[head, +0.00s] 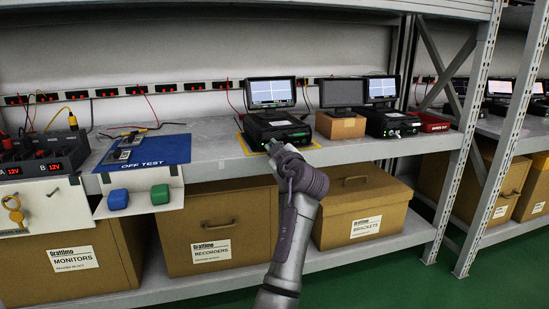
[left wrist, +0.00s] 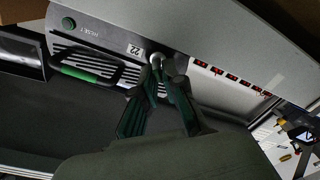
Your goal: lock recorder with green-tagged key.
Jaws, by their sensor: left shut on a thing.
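The recorder (head: 272,129) is a black box on the shelf inside a yellow outline, with a small screen on top. In the left wrist view its front (left wrist: 112,55) shows a green RESET button, a black handle with a green strip and a label 22. My left gripper (head: 277,146) is at the recorder's front edge. In the left wrist view its fingertips (left wrist: 165,68) are shut beside a round silver lock (left wrist: 182,63) near the label. The key between them is mostly hidden, and I cannot make out its green tag or whether it sits in the lock.
A cardboard box with a dark screen (head: 341,125) and another recorder (head: 392,123) stand to the right. A blue OFF TEST mat (head: 165,151) lies to the left. A yellow tag (head: 14,209) hangs at the far left. Cardboard bins (head: 218,222) fill the lower shelf.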

